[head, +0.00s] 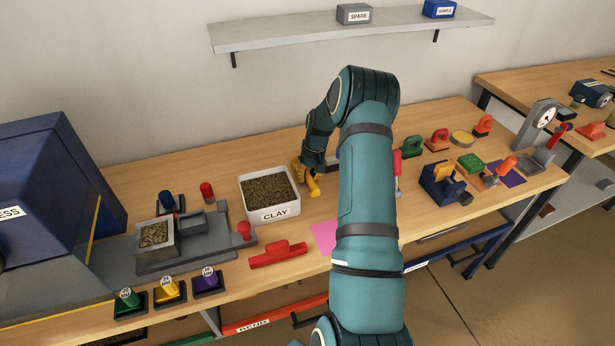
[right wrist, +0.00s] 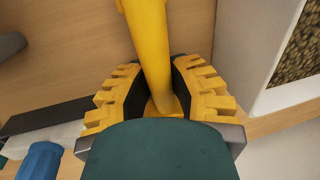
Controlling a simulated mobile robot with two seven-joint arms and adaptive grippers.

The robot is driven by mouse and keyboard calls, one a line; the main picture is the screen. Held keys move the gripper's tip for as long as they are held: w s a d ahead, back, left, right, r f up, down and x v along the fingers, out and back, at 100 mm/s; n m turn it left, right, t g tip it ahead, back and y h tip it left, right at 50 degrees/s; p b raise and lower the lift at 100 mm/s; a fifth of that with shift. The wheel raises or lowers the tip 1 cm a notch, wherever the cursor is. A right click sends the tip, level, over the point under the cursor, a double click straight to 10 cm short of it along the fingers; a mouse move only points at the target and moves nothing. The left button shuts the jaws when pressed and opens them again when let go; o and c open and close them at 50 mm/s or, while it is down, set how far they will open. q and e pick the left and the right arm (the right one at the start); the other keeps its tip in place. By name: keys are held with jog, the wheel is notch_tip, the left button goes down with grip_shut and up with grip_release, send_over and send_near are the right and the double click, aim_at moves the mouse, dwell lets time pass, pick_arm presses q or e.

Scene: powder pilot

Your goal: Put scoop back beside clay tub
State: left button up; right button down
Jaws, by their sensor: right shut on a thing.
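The white clay tub (head: 287,211) stands on the bench, full of dark granular clay, with its CLAY label facing the front. Its white wall also shows at the right of the right wrist view (right wrist: 262,60). The yellow scoop (head: 314,187) is just right of the tub. My right gripper (head: 307,172) is shut on it, with the scoop's yellow shaft (right wrist: 148,40) between the yellow toothed fingers (right wrist: 163,92). The scoop's far end is cut off in the wrist view, and I cannot tell whether it touches the bench. My left gripper is not in view.
A pink mat (head: 323,238) and a red tool (head: 277,254) lie in front of the tub. A grey tray with a filled mould (head: 155,252) is to the left. My right arm hides part of the bench; several tools stand farther right. Bare wood lies behind the tub.

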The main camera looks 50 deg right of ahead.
jog(key=shift+f, duration=0.15)
jog(key=c, duration=0.9)
grip_release()
jog(key=shift+r, duration=0.4)
jog(key=r, duration=0.3)
jog(key=s+d+r+p, duration=0.1)
jog(key=r, duration=0.7)
jog(key=shift+s+d+r+p, duration=0.2)
jog(key=shift+d+p, duration=0.15)
jog(key=shift+d, duration=0.05)
